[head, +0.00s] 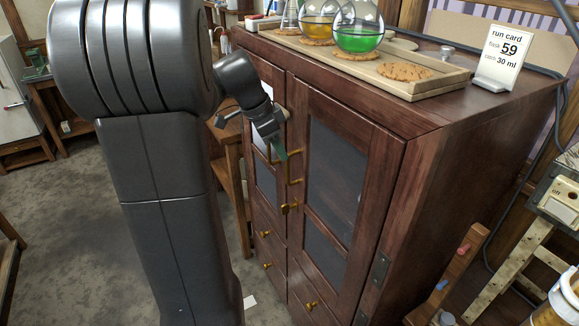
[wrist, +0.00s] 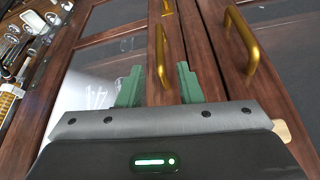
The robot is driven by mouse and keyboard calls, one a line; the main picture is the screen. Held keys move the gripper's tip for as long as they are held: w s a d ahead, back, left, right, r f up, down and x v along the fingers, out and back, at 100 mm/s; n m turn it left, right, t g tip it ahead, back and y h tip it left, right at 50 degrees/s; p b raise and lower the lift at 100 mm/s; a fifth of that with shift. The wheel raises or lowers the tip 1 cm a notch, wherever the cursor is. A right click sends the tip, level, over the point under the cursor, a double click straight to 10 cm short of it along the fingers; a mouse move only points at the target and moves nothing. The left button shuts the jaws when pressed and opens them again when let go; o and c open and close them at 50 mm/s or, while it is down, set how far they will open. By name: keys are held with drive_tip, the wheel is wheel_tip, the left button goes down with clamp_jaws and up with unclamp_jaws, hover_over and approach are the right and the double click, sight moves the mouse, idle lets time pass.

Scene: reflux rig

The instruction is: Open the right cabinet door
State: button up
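The right cabinet door (head: 335,180) has dark glass panels in a red-brown wood frame and looks closed. Its brass bar handle (head: 290,181) stands on its left edge. The wrist view looks turned over, and there this handle (wrist: 161,55) appears in line with the gap between my fingers. My gripper (wrist: 158,85) is open, with green fingers apart and nothing seen clamped. In the head view my gripper (head: 279,150) is near the handle's upper end; I cannot tell whether they touch. The left door's handle (wrist: 243,42) is to the right in the wrist view.
A brass latch (head: 288,207) sits below the handles. On the cabinet top are a wooden tray (head: 415,88) with flasks and a run card (head: 502,55). A wooden stand (head: 450,275) and a pale ladder-like frame (head: 515,270) are right of the cabinet. Open floor lies left.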

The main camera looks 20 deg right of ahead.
drive_tip(key=x, duration=0.8)
drive_tip(key=shift+f, duration=0.15)
clamp_jaws()
